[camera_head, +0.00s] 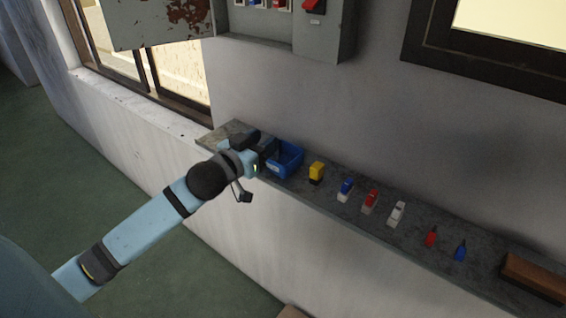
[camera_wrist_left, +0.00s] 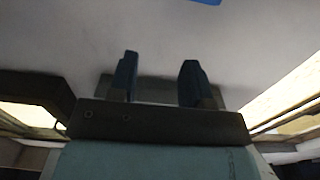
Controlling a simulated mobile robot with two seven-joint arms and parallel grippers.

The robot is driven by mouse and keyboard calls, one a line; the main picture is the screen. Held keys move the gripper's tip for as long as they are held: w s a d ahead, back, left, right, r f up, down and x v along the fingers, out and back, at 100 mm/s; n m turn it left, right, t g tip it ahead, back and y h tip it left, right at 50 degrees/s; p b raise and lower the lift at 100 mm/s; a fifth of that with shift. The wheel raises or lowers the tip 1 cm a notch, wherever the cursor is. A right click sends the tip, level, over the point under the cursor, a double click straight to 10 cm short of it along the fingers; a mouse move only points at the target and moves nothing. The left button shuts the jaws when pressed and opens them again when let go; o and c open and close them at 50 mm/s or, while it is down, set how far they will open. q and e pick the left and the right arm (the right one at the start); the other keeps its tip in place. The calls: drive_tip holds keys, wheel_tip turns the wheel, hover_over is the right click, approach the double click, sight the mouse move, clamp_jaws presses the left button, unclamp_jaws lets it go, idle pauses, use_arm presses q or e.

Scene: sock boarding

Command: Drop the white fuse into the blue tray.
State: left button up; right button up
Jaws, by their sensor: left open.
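The blue tray (camera_head: 286,160) sits on the grey ledge, toward its left end. A white fuse (camera_head: 397,213) stands on the same ledge, well to the right of the tray, between a red-and-white one and a small red piece. My left gripper (camera_head: 266,147) is at the tray's left side, partly overlapping it in the head view. In the left wrist view its two fingers (camera_wrist_left: 160,80) are apart with nothing between them. A blue patch at the top edge there may be the tray. The tray's inside is partly hidden. My right gripper is not in view.
The ledge (camera_head: 330,209) also holds a yellow-and-black piece (camera_head: 317,172), a blue-and-white fuse (camera_head: 345,189), a red-and-white fuse (camera_head: 370,200), a red piece (camera_head: 431,237), a blue piece (camera_head: 461,250) and a brown block (camera_head: 533,277). An open grey fuse box (camera_head: 325,38) hangs above.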

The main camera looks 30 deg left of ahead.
use_arm(q)
drive_tip(key=s+b, duration=0.1)
drive_tip(key=s, duration=1)
drive_tip(key=shift+a+b, duration=0.4)
drive_tip(key=shift+a, duration=0.05)
drive_tip(key=s+d+f+g+p, duration=0.1)
drive_tip(key=d+f+g+p, duration=0.15)
drive_tip(key=f, duration=0.75)
drive_tip(key=s+d+f+g+p, duration=0.1)
drive_tip(key=s+d+f+g, duration=0.15)
drive_tip(key=f, duration=0.65)
drive_tip(key=s+d+f+m+g+h, duration=0.1)
drive_tip(key=s+d+f, duration=0.2)
drive_tip(key=d+f, duration=0.3)
drive_tip(key=s+d+f+m+g+h+p, duration=0.1)
drive_tip(key=s+d+f, duration=0.3)
drive_tip(key=d+f, duration=0.3)
drive_tip(key=shift+s+d+f, duration=0.15)
drive_tip(key=shift+s, duration=0.1)
